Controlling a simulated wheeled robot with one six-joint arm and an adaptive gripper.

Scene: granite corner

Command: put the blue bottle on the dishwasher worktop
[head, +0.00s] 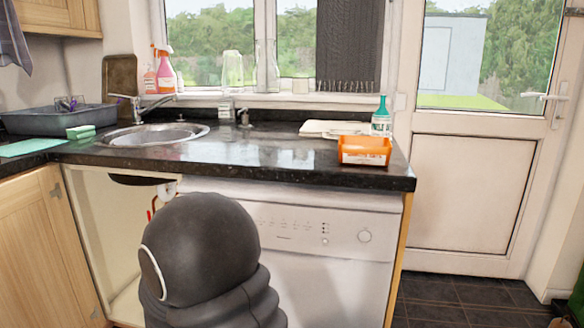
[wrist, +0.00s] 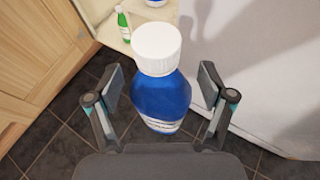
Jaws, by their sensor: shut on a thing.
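The blue bottle (wrist: 160,104) with a white cap is upright in the wrist view, between the fingers of my gripper (wrist: 163,88). My gripper is shut on it. Dark floor tiles show below and behind it, so it is held above the floor. The bottle and gripper do not show in the head view, where my dark arm stands in front of the dishwasher. The dishwasher worktop (head: 270,155) is glossy black granite above the white dishwasher (head: 330,240).
On the worktop's right end are an orange tray (head: 364,152), a teal-capped bottle (head: 381,120) and a pale board (head: 325,128). The sink (head: 157,135) is to the left. The worktop between is clear.

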